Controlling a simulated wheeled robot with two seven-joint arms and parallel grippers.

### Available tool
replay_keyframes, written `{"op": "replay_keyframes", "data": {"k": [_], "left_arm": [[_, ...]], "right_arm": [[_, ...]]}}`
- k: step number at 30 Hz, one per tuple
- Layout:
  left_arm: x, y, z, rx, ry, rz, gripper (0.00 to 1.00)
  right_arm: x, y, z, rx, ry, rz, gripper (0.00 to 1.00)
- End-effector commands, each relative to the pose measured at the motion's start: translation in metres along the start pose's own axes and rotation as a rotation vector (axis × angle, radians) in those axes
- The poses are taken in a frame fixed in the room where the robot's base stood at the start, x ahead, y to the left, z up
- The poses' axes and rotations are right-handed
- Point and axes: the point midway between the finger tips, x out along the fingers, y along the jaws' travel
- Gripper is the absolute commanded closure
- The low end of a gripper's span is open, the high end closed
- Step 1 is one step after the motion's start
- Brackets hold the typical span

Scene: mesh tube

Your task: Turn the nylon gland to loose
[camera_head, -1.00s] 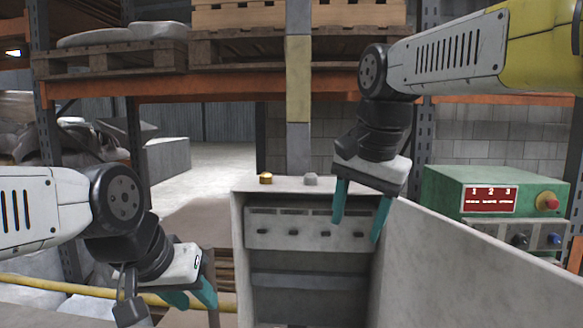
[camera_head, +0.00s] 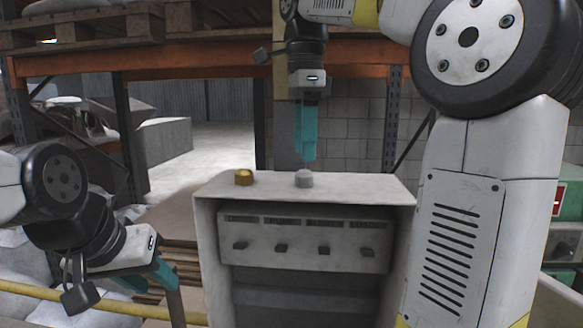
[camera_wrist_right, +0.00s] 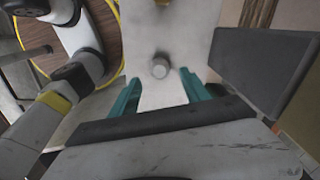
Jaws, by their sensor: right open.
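The grey nylon gland (camera_head: 304,179) stands on top of the grey cabinet (camera_head: 350,187), to the right of a brass gland (camera_head: 244,177). My right gripper (camera_head: 307,158) points straight down just above the grey gland, its fingers overlapping in the head view. In the right wrist view its teal fingers (camera_wrist_right: 159,82) are open, with the grey gland (camera_wrist_right: 160,68) between and slightly beyond the tips, and nothing is held. The brass gland shows at the top edge there (camera_wrist_right: 162,2). My left gripper (camera_head: 150,281) appears open and empty, low to the left of the cabinet.
The cabinet's front is open, showing a panel of several switches (camera_head: 305,240). A cabinet door (camera_wrist_right: 262,68) stands out to the side in the wrist view. A green control box (camera_head: 570,215) is partly hidden behind my right arm. Racking with pallets (camera_head: 85,32) stands behind.

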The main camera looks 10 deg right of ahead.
Motion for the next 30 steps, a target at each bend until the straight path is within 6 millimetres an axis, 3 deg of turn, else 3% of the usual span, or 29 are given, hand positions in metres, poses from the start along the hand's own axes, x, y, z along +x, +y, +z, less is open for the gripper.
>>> {"op": "replay_keyframes", "data": {"k": [9, 20, 29, 30], "left_arm": [[0.0, 0.0, 0.0, 0.0, 0.0, 0.0, 0.64], [0.0, 0.0, 0.0, 0.0, 0.0, 0.0, 0.64], [0.0, 0.0, 0.0, 0.0, 0.0, 0.0, 0.64], [0.0, 0.0, 0.0, 0.0, -0.001, 0.0, 0.64]], "right_arm": [[0.046, 0.0, 0.0, -0.001, 0.0, 0.002, 0.45], [0.053, 0.0, 0.0, -0.002, -0.001, 0.0, 0.45], [0.052, 0.0, 0.0, -0.002, -0.001, 0.0, 1.0], [0.052, 0.0, 0.0, -0.002, -0.001, 0.0, 1.0]]}}
